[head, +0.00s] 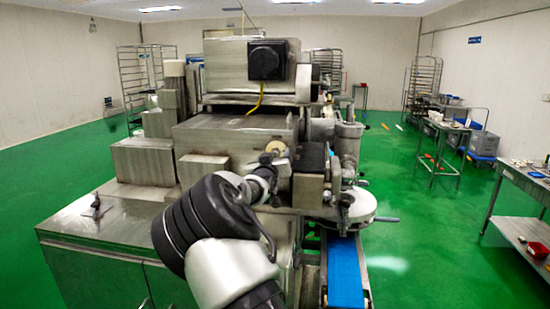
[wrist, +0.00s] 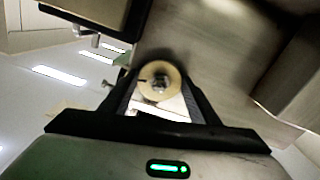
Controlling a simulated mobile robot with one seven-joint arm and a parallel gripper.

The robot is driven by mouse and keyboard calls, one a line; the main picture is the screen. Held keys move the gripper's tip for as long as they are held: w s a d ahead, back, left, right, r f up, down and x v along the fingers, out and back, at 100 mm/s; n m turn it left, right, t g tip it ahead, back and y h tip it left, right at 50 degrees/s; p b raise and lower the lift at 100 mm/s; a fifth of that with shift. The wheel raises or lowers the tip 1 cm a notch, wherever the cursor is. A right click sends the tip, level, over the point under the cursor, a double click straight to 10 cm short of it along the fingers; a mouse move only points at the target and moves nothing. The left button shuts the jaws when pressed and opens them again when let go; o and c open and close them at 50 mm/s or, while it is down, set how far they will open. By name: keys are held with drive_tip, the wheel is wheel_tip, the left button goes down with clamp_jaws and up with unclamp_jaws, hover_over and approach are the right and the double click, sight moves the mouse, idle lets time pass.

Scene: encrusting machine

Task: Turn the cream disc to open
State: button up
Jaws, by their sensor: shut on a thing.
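The cream disc (wrist: 149,92) is round with a metal fastener in its centre, and in the wrist view it sits between the two black fingers of my gripper (wrist: 160,84). The fingers are shut on its sides. In the head view the cream disc (head: 276,147) shows as a small pale round on the encrusting machine (head: 235,135). My gripper (head: 270,160) is just below it there, partly hidden by my wrist. I cannot tell how far the disc is turned.
A black box (head: 267,62) juts from the machine's upper housing. A blue conveyor belt (head: 345,270) lies to the right of my arm, below a round metal table (head: 350,207). Bare metal surfaces stand close around the gripper.

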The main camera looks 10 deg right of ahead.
drive_tip(key=n+b, duration=0.1)
drive_tip(key=n, duration=0.3)
drive_tip(key=shift+n, duration=0.3)
drive_tip(key=n+b, duration=0.2)
drive_tip(key=n, duration=0.1)
drive_tip(key=shift+n, duration=0.4)
drive_tip(key=n+b, duration=0.3)
drive_tip(key=n, duration=0.1)
drive_tip(key=shift+d+b, duration=0.1)
drive_tip(key=shift+b, duration=0.2)
drive_tip(key=shift+r+n+b, duration=0.2)
drive_tip(key=shift+n+b, duration=0.7)
drive_tip(key=shift+n, duration=0.6)
drive_tip(key=o, duration=1)
drive_tip(key=shift+s, duration=0.15)
